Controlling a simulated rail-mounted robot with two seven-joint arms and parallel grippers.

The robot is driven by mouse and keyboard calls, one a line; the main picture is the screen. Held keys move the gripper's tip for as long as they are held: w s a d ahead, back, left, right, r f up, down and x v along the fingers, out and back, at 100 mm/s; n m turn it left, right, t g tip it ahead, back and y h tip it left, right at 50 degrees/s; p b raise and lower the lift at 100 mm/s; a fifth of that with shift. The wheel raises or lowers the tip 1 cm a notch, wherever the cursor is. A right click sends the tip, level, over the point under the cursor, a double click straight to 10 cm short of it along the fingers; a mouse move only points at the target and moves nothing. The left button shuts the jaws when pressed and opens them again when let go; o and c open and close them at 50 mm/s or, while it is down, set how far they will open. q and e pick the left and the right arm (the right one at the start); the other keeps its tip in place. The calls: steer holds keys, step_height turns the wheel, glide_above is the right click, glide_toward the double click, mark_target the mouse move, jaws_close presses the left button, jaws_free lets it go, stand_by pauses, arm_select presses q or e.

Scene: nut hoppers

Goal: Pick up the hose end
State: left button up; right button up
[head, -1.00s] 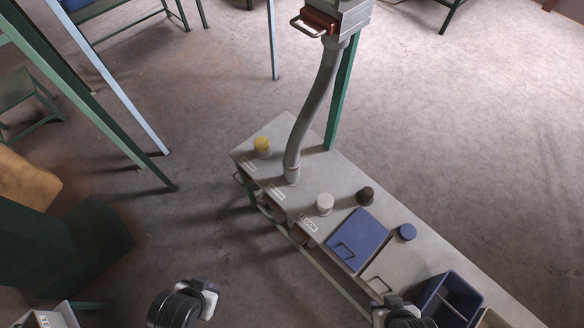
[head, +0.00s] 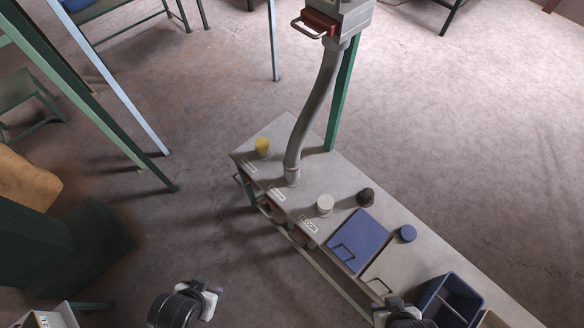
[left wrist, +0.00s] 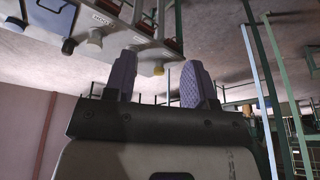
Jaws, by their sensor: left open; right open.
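A grey hose (head: 318,105) hangs from a grey hopper outlet in the head view. Its lower end (head: 292,174) rests on the bench top at or over a port, between the yellow cap (head: 263,147) and the white cap (head: 324,205). My left gripper (head: 212,296) is at the bottom of the head view, well short of the bench. In the left wrist view its two purple fingers (left wrist: 158,82) are apart with nothing between them. My right gripper (head: 392,308) is at the bottom right by the bench's near edge, and its fingers are mostly hidden.
The bench (head: 350,188) carries a dark cap (head: 365,197), a blue lid (head: 358,241), a blue cap (head: 407,233) and an open blue bin (head: 450,300). A red slide handle (head: 312,27) sticks out of the hopper. A green frame (head: 75,85) stands at left. The floor between is clear.

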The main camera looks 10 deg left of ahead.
arm_select(q)
steer(key=o, duration=0.9)
